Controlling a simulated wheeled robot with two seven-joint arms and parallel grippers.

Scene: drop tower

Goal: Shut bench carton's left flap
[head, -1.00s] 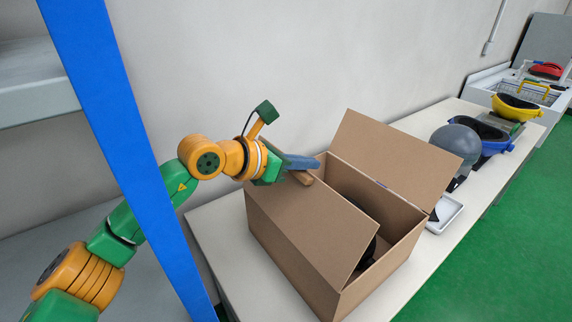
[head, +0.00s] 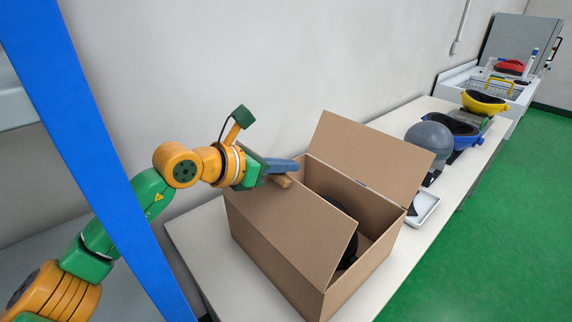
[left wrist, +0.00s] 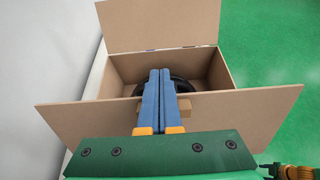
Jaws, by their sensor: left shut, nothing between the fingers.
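The bench carton (head: 268,262) is a brown cardboard box on the bench. Its left flap (head: 300,232) slants up and inward over part of the opening; it also shows in the left wrist view (left wrist: 85,120). Its right flap (head: 372,155) stands open, leaning outward. A dark round object (left wrist: 183,88) lies inside, partly hidden by the left flap. My left gripper (head: 288,166) is shut and empty at the left flap's upper edge, its blue fingers reaching across that edge. A small tan block shows by the fingers. I cannot tell whether they touch the flap.
The pale bench (head: 405,262) runs along the wall. A blue post (head: 95,150) crosses the left side. Green floor is clear at right.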

